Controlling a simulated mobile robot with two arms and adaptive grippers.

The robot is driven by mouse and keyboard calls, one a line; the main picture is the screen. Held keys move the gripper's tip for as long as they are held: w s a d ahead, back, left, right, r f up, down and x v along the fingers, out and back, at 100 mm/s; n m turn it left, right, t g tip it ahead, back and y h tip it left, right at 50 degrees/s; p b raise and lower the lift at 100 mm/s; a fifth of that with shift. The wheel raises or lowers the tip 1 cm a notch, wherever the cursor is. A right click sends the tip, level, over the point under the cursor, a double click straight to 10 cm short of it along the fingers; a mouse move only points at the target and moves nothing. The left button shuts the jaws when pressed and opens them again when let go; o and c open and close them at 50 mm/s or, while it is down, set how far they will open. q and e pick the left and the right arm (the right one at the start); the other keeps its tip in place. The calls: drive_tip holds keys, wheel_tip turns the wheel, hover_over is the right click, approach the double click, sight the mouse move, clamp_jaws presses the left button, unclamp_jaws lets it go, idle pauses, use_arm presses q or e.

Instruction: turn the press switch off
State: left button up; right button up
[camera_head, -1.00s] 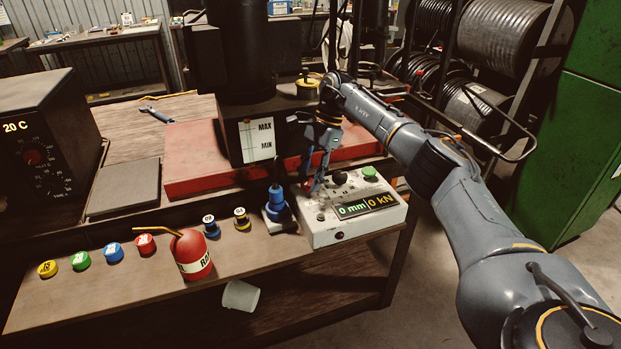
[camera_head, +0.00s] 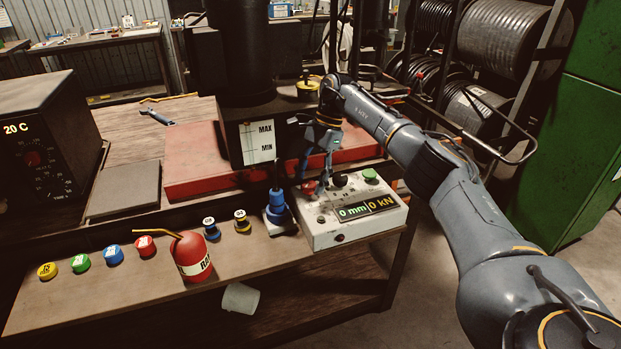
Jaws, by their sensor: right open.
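The press control box (camera_head: 335,237) is white and stands at the right end of the bench. Its display (camera_head: 367,208) is lit and reads 0 mm and 0 kN. A small red part (camera_head: 309,187), which looks like the switch, shows at the box's back left, partly hidden by my right gripper (camera_head: 317,184). That gripper points down, open, with its fingertips at the red part; I cannot tell whether they touch it. A black knob (camera_head: 340,179) and a green button (camera_head: 370,175) sit to the right. My left gripper is out of view.
A blue plug (camera_head: 277,208) stands just left of the box. A red oil can (camera_head: 191,257) and several coloured caps lie further left. The red press base (camera_head: 190,175) is behind. A white cup (camera_head: 240,298) is on the lower shelf.

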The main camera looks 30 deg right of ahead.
drive_tip(key=v, duration=0.7)
drive_tip(key=shift+r, duration=0.15)
drive_tip(key=shift+r, duration=0.1)
